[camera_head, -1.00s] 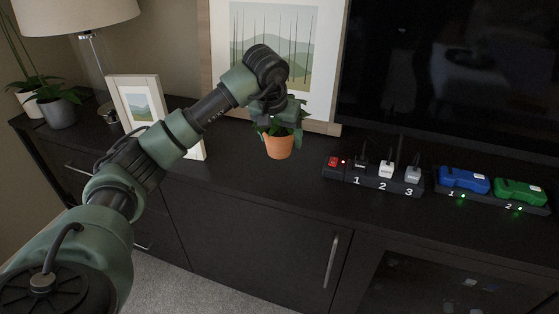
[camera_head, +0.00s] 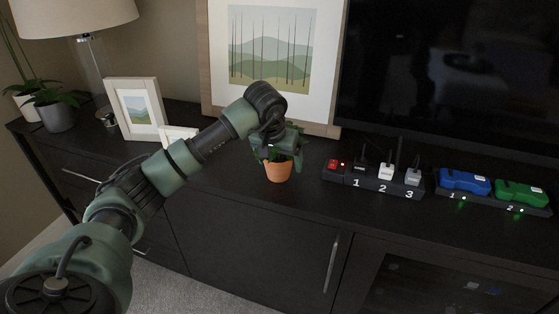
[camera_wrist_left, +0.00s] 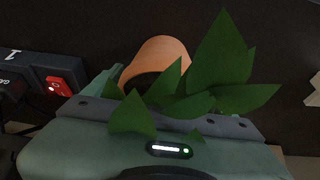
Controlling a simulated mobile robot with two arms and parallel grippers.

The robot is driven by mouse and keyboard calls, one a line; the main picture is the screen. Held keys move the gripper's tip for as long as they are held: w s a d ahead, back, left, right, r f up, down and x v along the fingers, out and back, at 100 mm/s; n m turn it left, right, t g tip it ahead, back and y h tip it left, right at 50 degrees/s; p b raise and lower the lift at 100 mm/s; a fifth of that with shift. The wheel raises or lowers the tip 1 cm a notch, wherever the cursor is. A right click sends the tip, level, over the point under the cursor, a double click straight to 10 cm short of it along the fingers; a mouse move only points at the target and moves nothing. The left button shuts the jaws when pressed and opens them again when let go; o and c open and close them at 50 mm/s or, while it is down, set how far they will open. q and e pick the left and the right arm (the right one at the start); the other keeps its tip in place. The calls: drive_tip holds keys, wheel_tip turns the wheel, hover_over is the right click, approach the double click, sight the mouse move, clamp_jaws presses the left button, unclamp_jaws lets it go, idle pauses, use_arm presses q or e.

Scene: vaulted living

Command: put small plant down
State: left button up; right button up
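The small plant, an orange pot (camera_head: 278,171) with green leaves, is in my left gripper (camera_head: 279,150) over the dark cabinet top (camera_head: 232,178). The gripper is shut on it from above, and its fingers and the leaves hide the pot's upper part. The pot looks upright and low at the surface; I cannot tell whether its base touches. In the left wrist view, the pot's rim (camera_wrist_left: 155,55) shows beyond the gripper, with leaves (camera_wrist_left: 222,70) across it. My right gripper is not in view.
To the right stand a power strip (camera_head: 372,185) with a red switch (camera_head: 333,164) and a dock with blue (camera_head: 464,181) and green (camera_head: 520,193) devices. Picture frames (camera_head: 135,108) stand left and behind; a television (camera_head: 450,70) is at back right.

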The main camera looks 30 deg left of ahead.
use_arm(q)
drive_tip(key=shift+o, duration=0.3)
drive_tip(key=shift+r, duration=0.25)
drive_tip(key=p+v, duration=0.2)
drive_tip(key=v, duration=0.9)
drive_tip(key=shift+s+d+r, duration=0.1)
drive_tip(key=shift+s+r, duration=0.15)
drive_tip(key=shift+s, duration=0.05)
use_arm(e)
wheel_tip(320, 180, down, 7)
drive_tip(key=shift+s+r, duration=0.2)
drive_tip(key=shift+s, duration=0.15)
